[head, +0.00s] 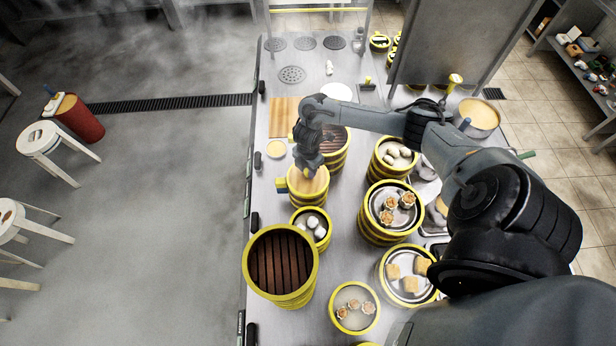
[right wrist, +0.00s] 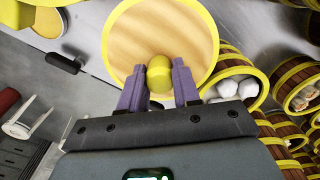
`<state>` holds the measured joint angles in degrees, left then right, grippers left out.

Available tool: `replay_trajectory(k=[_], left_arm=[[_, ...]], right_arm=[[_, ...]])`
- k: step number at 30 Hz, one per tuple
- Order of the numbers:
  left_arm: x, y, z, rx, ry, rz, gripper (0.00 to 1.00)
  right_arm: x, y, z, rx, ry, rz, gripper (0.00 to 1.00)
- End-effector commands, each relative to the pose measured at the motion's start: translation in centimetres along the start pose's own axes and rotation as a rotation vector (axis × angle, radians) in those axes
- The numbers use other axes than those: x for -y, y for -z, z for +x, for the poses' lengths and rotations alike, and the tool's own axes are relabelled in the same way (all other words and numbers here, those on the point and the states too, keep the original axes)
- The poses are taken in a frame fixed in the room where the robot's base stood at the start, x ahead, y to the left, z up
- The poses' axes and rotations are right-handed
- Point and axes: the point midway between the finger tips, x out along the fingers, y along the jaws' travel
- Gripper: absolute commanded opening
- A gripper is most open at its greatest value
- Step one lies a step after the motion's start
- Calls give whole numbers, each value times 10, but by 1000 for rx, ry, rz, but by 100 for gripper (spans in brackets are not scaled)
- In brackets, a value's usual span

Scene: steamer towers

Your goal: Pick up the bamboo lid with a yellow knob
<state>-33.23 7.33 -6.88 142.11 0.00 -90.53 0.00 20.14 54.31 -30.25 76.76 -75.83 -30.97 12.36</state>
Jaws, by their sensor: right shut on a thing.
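The round bamboo lid (head: 318,184) has a pale wooden top and a yellow rim. It fills the upper middle of the right wrist view (right wrist: 195,35), where its yellow knob (right wrist: 159,72) stands between the purple fingers. My right gripper (right wrist: 158,80) is shut on the knob. In the head view my right gripper (head: 307,172) comes down onto the lid from above and hides the knob. I cannot tell whether the lid touches a steamer below it. My left gripper is not in view.
A small steamer with white buns (head: 311,222) stands just in front of the lid. A large slatted steamer (head: 281,262) is nearer. Stacks with dumplings (head: 391,208) stand to the right, and another slatted steamer (head: 336,143) behind. A cutting board (head: 283,117) lies at back left.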

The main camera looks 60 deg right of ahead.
Motion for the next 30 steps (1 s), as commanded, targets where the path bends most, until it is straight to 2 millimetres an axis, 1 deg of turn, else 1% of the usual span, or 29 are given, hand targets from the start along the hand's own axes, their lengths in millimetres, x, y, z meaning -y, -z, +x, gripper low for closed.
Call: replay_trajectory(k=[9, 14, 17, 20, 24, 26, 30], left_arm=[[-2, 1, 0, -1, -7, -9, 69], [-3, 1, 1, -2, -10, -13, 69], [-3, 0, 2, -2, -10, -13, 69], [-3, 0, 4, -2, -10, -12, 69], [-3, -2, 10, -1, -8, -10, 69], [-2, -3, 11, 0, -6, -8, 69], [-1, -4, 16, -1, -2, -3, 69]], right_arm=[[0, 0, -1, 0, -1, 0, 0], [-1, 0, -4, -1, -2, 1, 0], [-1, 0, -10, -1, -2, -1, 0], [-1, 0, -20, 0, -3, -1, 0], [-2, -1, -42, 0, -5, -2, 0], [11, -8, -46, 4, 1, -2, 0], [35, -23, -62, 7, 2, -3, 0]])
